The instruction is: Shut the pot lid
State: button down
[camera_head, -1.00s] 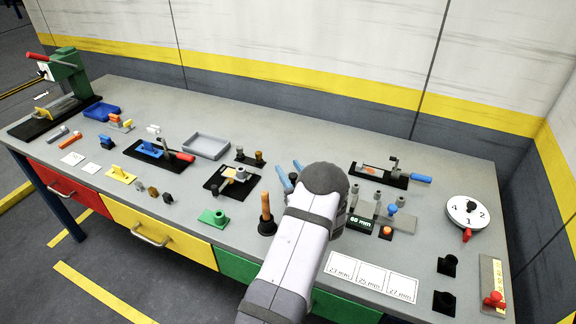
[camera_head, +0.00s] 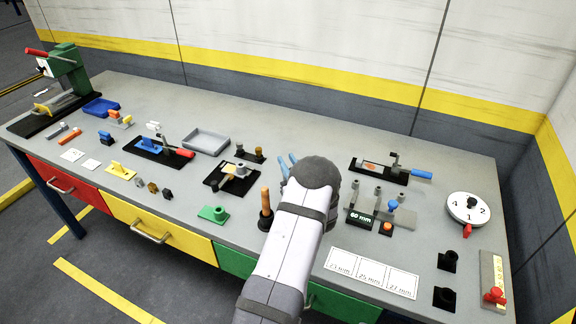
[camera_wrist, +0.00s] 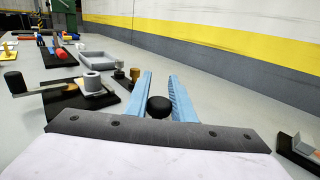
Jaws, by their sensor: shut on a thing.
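My gripper (camera_head: 288,163), with its two light-blue fingers, is over the middle of the bench. In the wrist view its fingers (camera_wrist: 160,82) stand either side of a round black knob (camera_wrist: 159,107). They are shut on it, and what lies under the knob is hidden. In the head view my arm covers this spot. I cannot clearly make out the pot or its lid. To the left, a black base (camera_head: 213,181) carries a grey cylinder (camera_wrist: 92,82) and a flat arm with a black knob (camera_wrist: 14,80), apart from my fingers.
An orange-handled tool (camera_head: 265,203) stands upright just left of my arm. A grey fixture with posts (camera_head: 378,205) is close on the right. A grey tray (camera_head: 206,142) and a blue-handled clamp (camera_head: 421,174) lie farther back. The bench behind my fingertips is mostly clear.

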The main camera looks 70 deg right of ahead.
jog(key=c, duration=1.5)
grip_release()
jog(key=b+v, duration=0.2)
jog(key=v, duration=0.4)
jog(key=shift+d, duration=0.1)
jog(key=shift+s+a+r, duration=0.1)
jog(key=shift+s+a, duration=0.35)
jog(key=shift+a, duration=0.1)
